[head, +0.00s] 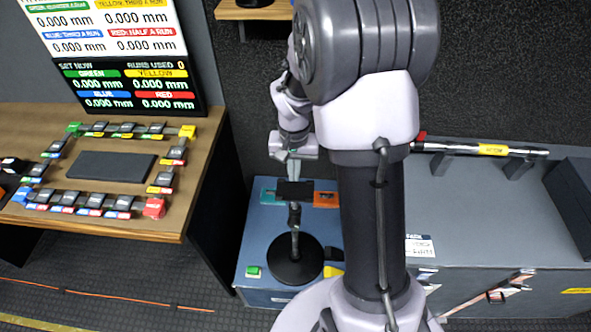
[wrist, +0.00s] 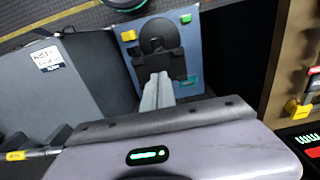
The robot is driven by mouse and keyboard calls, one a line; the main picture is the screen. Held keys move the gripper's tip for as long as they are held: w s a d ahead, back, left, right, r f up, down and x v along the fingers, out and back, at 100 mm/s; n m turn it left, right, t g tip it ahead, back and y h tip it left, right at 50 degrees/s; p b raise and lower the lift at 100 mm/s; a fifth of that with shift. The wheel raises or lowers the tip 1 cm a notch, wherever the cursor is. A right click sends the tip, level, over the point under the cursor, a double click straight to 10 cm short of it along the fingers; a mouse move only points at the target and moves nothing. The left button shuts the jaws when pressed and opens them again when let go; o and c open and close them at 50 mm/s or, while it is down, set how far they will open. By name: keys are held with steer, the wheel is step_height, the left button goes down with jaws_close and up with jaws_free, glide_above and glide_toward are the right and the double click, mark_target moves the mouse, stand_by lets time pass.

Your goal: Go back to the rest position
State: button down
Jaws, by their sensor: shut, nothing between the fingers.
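My gripper (head: 293,170) is in the middle of the head view, at the end of my raised arm, pointing down. Its pale fingers also show in the wrist view (wrist: 155,90), side by side and shut with nothing between them. In both views they appear over or just beside the dark plate (wrist: 160,64) of a small stand with a round black base (head: 295,262). I cannot tell whether they touch it. The stand is on a blue case top (head: 262,222). My arm hides part of that case in the head view.
A wooden desk (head: 150,217) with a ring of small coloured blocks and a dark pad (head: 111,165) stands at left, below a display (head: 130,85). A grey case (head: 480,215) with a metal rod (head: 470,148) lies at right. Dark floor (head: 120,275) shows in front.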

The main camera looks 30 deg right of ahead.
steer(key=s+a+r+t+b, duration=0.25)
steer(key=a+r, duration=0.25)
steer(key=r, duration=0.6)
steer(key=s+a+r+n+t+y+b, duration=0.1)
steer(key=s+a+b, duration=0.1)
steer(key=s+a, duration=0.3)
steer(key=s+a+r+n+t+y+b, duration=0.1)
steer(key=s+a, duration=0.4)
steer(key=s, duration=0.5)
steer(key=shift+a+t+b, duration=0.25)
steer(key=shift+t+b, duration=0.3)
steer(key=shift+b, duration=0.7)
